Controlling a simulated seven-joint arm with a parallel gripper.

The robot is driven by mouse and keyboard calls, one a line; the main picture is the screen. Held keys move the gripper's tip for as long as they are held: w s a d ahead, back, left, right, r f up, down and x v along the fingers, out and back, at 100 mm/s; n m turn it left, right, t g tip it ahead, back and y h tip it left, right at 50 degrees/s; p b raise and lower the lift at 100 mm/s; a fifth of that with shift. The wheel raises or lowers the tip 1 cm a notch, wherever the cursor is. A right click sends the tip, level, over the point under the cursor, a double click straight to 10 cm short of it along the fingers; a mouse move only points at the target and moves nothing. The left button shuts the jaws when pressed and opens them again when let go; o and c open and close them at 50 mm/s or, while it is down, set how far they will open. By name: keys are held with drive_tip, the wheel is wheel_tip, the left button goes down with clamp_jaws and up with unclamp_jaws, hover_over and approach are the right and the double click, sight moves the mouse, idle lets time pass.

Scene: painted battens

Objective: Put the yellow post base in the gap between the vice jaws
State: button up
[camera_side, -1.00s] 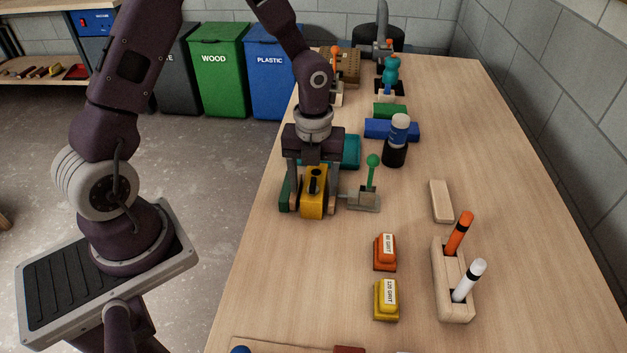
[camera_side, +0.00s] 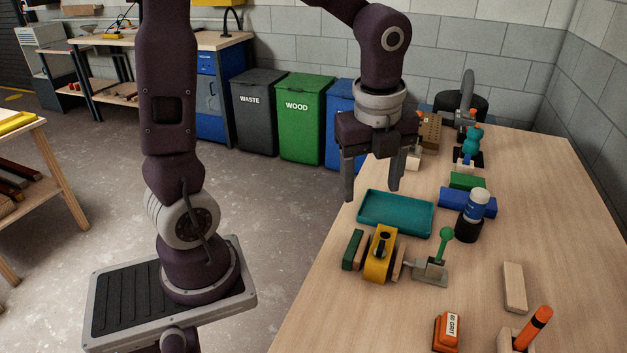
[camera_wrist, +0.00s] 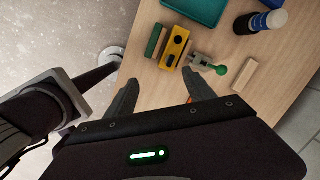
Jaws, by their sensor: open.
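The yellow post base (camera_side: 381,264) stands upright on the bench between the vice's jaws, with dark openings in it. It also shows in the wrist view (camera_wrist: 175,47). The vice has a green fixed block (camera_side: 352,250) on the left and a grey clamp with a green-knobbed lever (camera_side: 430,268) on the right. Wooden jaw faces flank the post base; whether both touch it I cannot tell. My gripper (camera_side: 371,191) is open and empty, above and behind the vice, clear of the post base. Its spread fingers also show in the wrist view (camera_wrist: 160,82).
A teal tray (camera_side: 396,229) lies just behind the vice. A blue-and-white bottle (camera_side: 469,216), a blue block (camera_side: 482,203) and a green block (camera_side: 467,181) stand to its right.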

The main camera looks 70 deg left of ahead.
drive_tip(key=s+d+r+n+t, duration=0.1)
drive_tip(key=s+r+n+t, duration=0.1)
drive_tip(key=s+n, duration=0.5)
drive_tip(key=s+d+r+n+t+h, duration=0.1)
drive_tip(key=s+r+n+t, duration=0.1)
drive_tip(key=s+n, duration=0.5)
drive_tip(key=r+n, duration=0.1)
drive_tip(key=n, duration=0.5)
drive_tip(key=shift+s+r, duration=0.25)
